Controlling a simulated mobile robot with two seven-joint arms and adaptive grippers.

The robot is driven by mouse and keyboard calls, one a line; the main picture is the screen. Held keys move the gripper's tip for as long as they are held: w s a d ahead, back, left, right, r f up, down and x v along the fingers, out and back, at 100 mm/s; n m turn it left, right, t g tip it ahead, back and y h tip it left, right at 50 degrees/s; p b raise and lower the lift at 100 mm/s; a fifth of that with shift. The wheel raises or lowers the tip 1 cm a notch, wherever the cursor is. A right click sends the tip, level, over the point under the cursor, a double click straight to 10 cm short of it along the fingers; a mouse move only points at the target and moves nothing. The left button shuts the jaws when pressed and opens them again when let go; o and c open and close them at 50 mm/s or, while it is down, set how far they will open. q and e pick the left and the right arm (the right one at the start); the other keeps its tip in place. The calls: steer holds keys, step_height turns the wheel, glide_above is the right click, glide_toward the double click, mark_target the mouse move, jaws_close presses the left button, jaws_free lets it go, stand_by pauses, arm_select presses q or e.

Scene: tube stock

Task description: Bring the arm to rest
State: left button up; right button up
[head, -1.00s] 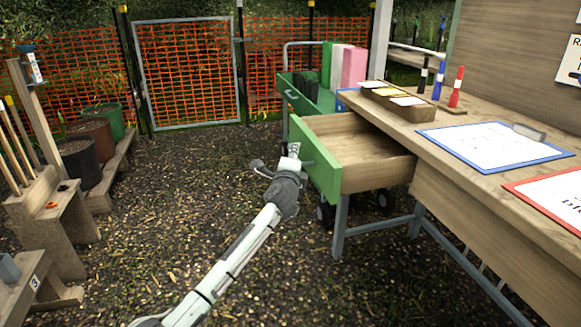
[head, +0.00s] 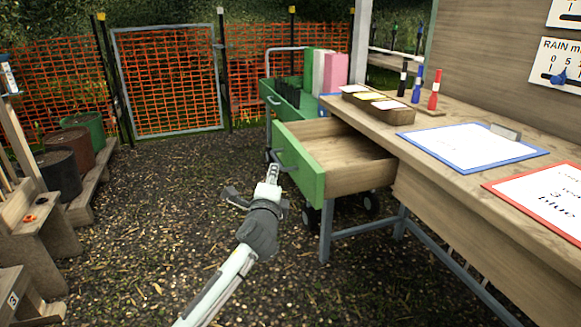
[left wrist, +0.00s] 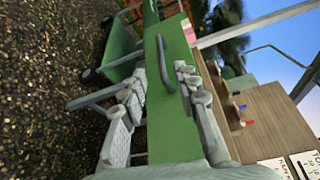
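My left gripper (head: 252,184) is open and empty in front of the pulled-out drawer (head: 345,160) under the wooden bench. The drawer has a green front (head: 303,175) with a grey handle (head: 285,158). In the left wrist view the two fingers (left wrist: 160,75) stand apart, with the green front and its handle (left wrist: 165,62) showing beyond the gap between them. The fingers look clear of the handle. My right gripper is not in view.
The bench (head: 430,135) holds clipboards, a card tray (head: 378,104) and coloured tubes. A green cart (head: 285,108) stands behind the drawer. Pots (head: 60,175) and wooden stands line the left side. The ground between is clear, up to an orange mesh fence (head: 170,80).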

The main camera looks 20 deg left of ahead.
arm_select(q)
steer(key=s+a+f+n+g, duration=0.2)
steer(key=s+f+n+g, duration=0.15)
steer(key=s+f, duration=0.55)
steer(key=s+a+f+n+g+h, duration=0.1)
steer(key=s+f+n+g, duration=0.25)
steer(key=s+f, duration=0.5)
steer(key=s+a+f+n+g, duration=0.2)
steer(key=s+f+n, duration=0.3)
steer(key=f, duration=0.6)
steer(key=s+f+n+g, duration=0.2)
steer(key=s+f, duration=0.1)
steer(key=s, duration=0.5)
steer(key=s+f+n+g+h, duration=0.1)
steer(key=s+f, duration=0.3)
steer(key=s, duration=0.5)
steer(key=shift+s+f+n+g, duration=0.2)
steer(key=shift+s+n+g, duration=0.05)
steer(key=shift+n+g, duration=0.4)
